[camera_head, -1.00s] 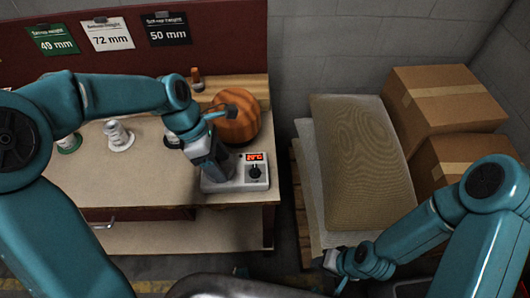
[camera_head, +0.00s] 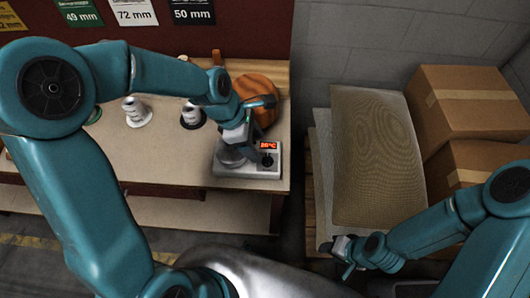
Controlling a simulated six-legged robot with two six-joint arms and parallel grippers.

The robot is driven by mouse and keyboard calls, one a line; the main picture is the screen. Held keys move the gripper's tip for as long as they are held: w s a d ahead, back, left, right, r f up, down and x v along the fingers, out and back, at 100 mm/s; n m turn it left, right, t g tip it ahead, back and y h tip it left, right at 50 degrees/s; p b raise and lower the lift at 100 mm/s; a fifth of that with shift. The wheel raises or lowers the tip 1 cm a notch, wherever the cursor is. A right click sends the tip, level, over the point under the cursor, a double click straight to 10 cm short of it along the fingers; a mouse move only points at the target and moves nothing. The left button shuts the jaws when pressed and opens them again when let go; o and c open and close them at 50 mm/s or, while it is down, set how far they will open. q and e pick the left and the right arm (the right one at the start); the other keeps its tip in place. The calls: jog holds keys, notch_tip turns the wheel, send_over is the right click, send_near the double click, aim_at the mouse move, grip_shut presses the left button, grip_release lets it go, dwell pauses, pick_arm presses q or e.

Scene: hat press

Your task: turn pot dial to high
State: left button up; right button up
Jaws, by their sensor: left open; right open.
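The pot unit is a pale grey base (camera_head: 232,171) at the right front corner of the workbench, with a rounded metal part (camera_head: 230,156) on its left. Its lit red display (camera_head: 268,146) shows a small temperature reading. The black dial (camera_head: 267,161) sits just below the display. My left gripper (camera_head: 259,151) is open and points down at the pot unit, with its fingers close to the display and dial. I cannot tell whether it touches the dial. My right gripper (camera_head: 342,249) is open and empty, low at the right, away from the bench.
A ribbed orange-brown rounded block (camera_head: 258,91) stands behind the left gripper. A stack of sacks (camera_head: 375,150) and cardboard boxes (camera_head: 468,105) are at the right. The bench front is clear.

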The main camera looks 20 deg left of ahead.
aim_at(268, 158)
pick_arm(q)
jog(key=x, duration=0.6)
jog(key=shift+w+d+f, duration=0.15)
jog(key=shift+d+f, duration=0.05)
jog(key=shift+f, duration=0.15)
jog(key=c, duration=1)
